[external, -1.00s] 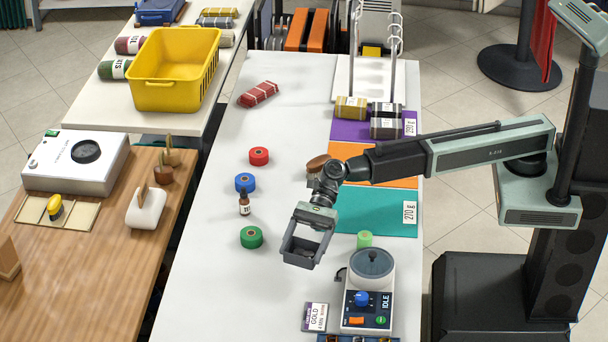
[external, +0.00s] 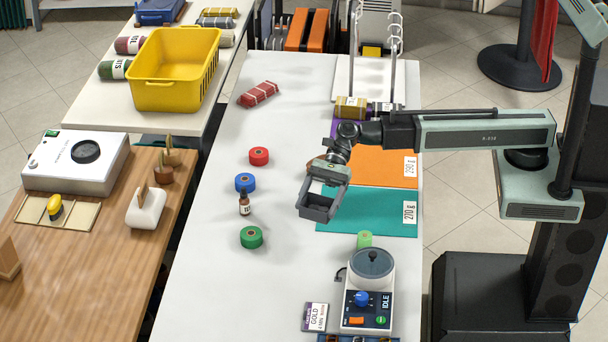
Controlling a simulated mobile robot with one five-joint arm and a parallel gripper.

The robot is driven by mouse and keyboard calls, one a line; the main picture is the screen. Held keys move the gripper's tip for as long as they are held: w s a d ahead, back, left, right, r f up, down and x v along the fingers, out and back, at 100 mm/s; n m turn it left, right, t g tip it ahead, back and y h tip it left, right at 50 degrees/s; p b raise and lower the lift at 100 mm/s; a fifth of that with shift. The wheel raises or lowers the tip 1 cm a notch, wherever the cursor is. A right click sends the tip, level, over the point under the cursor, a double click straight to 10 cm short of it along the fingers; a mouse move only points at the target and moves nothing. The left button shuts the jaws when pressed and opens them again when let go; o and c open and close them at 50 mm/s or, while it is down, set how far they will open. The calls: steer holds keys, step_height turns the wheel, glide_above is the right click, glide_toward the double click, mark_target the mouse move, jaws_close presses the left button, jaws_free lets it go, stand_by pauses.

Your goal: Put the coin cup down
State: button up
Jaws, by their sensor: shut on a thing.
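The coin cup (external: 318,213) is a small dark grey, square open-topped container. My gripper (external: 322,197) is shut on it, with a finger along each side. The cup hangs over the white table (external: 290,285), at the left edge of the teal mat (external: 375,212). Its height above the table is hard to tell, and its contents cannot be made out.
A brown bottle (external: 244,204) and red, blue and green (external: 251,237) rolls stand left of the cup. A grey device (external: 369,285) and a light green cylinder (external: 364,239) stand in front and right. An orange mat (external: 385,167) lies behind. Table between bottle and device is clear.

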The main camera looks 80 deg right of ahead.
steer(key=w+d+m+t, duration=0.1)
steer(key=w+d, duration=0.1)
steer(key=d, duration=0.5)
steer(key=f+b, duration=0.9)
steer(key=shift+w+a, duration=0.15)
steer(key=shift+a, duration=0.15)
steer(key=o, duration=1.5)
steer(key=shift+c, duration=0.2)
steer(key=shift+r+p, duration=0.35)
steer(key=shift+p, duration=0.1)
steer(key=p+v, duration=0.2)
steer(key=v, duration=0.3)
steer(key=p+v, duration=0.2)
steer(key=v, duration=0.4)
steer(key=shift+d+r+p, duration=0.2)
steer(key=shift+r+p, duration=0.1)
steer(key=shift+r, duration=0.05)
steer(key=shift+s+d, duration=0.2)
steer(key=shift+s, duration=0.1)
